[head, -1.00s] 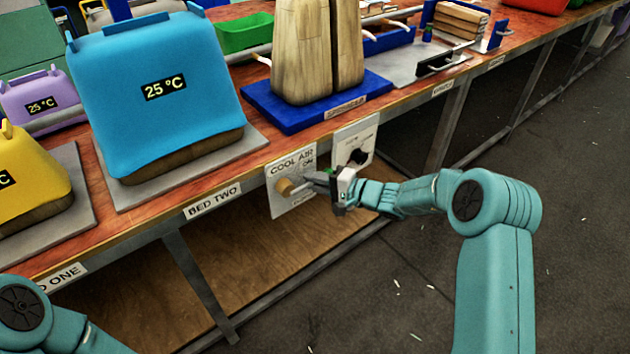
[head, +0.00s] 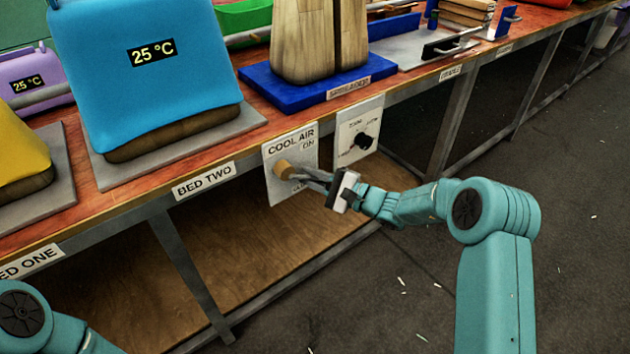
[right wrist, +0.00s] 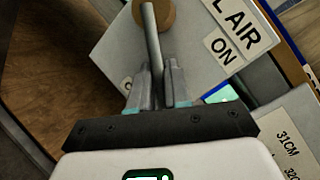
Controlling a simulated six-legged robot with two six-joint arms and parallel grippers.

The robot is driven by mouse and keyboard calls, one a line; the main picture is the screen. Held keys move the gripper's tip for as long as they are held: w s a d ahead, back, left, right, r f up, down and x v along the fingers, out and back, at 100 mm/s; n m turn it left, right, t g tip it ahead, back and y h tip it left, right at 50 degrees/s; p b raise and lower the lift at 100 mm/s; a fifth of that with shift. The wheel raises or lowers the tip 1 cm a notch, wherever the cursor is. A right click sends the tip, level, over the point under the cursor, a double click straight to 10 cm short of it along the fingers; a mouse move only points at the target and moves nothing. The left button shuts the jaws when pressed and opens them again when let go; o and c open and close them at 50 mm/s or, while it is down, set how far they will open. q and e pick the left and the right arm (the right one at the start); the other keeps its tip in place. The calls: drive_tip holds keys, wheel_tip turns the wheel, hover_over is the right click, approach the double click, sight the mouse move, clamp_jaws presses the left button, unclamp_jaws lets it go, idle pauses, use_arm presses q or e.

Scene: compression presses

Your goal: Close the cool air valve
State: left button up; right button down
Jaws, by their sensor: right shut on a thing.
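The cool air valve is on a white panel (head: 275,190) marked COOL AIR on the bench's front. It has a round tan hub (head: 283,169) and a thin grey lever pointing right and slightly down. ON is printed at the panel's upper right; a lower label is mostly hidden. My right gripper (head: 325,181) is shut on the lever. In the right wrist view the lever (right wrist: 151,35) runs from the hub (right wrist: 155,14) down between the fingers (right wrist: 158,72). Only part of my left arm shows at lower left; its gripper is out of view.
A second white panel (head: 349,128) with a black knob (head: 363,141) is just right of the valve. Above stand a blue press cover (head: 150,75) reading 25 °C and a blue base (head: 300,112) with wooden blocks.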

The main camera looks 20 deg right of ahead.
drive_tip(key=a+f+m+t, duration=0.1)
drive_tip(key=m, duration=0.2)
drive_tip(key=s+a+f+m+t+b, duration=0.1)
drive_tip(key=m, duration=0.2)
drive_tip(key=a+f+m+t+b, duration=0.1)
drive_tip(key=a+m+t, duration=0.1)
drive_tip(key=m, duration=0.1)
drive_tip(key=shift+s+f, duration=0.1)
drive_tip(key=shift+s, duration=0.1)
drive_tip(key=shift+s+a+f+m+t+h+p, duration=0.1)
drive_tip(key=shift+a+m+t+h, duration=0.2)
drive_tip(key=shift+m, duration=0.55)
drive_tip(key=shift+s+a+r+m+t+h+p, duration=0.15)
drive_tip(key=shift+a+m+t+h, duration=0.25)
drive_tip(key=shift+m, duration=0.4)
drive_tip(key=shift+s+a+f+m+t+h+p, duration=0.15)
drive_tip(key=shift+m+t, duration=0.25)
drive_tip(key=shift+m, duration=0.45)
drive_tip(key=shift+a, duration=0.1)
drive_tip(key=c, duration=1.2)
unclamp_jaws()
drive_tip(key=shift+o, duration=0.2)
